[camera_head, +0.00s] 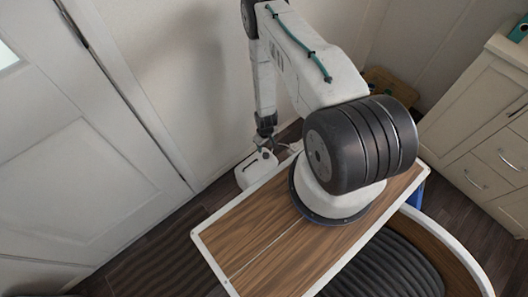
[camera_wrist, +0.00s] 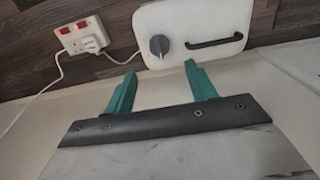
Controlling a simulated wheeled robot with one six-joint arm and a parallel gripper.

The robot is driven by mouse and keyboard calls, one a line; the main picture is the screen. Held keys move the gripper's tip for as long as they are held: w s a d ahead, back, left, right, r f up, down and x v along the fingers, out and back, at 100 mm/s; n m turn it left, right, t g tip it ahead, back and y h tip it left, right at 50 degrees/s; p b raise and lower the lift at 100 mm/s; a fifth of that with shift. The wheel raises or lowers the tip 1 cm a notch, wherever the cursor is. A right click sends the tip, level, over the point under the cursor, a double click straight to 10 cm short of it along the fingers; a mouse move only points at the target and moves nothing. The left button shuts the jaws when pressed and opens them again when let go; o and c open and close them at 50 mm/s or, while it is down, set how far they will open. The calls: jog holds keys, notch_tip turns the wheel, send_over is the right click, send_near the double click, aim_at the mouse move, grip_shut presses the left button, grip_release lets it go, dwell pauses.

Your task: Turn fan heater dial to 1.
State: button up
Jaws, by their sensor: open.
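The fan heater (camera_wrist: 222,22) is a white rounded box at the top of the wrist view. Its dark round dial (camera_wrist: 159,45) is on the left part of the face, with a black handle (camera_wrist: 214,42) to the right. My gripper (camera_wrist: 160,70) has two green fingers spread apart, with nothing between them. The dial lies just beyond the gap between the fingertips. Dial markings are too small to read. In the head view the white heater (camera_head: 257,168) stands by the wall, below my gripper (camera_head: 265,143), partly hidden by my wrist.
A white wall socket (camera_wrist: 84,38) with red switches and a plug is left of the heater, with a white cable running to it. A white door (camera_head: 80,150) is at left and a drawer cabinet (camera_head: 485,130) at right in the head view.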

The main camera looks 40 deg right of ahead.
aim_at(266, 154)
jog(key=f, duration=0.8)
jog(key=shift+s+f, duration=0.2)
jog(key=c, duration=1)
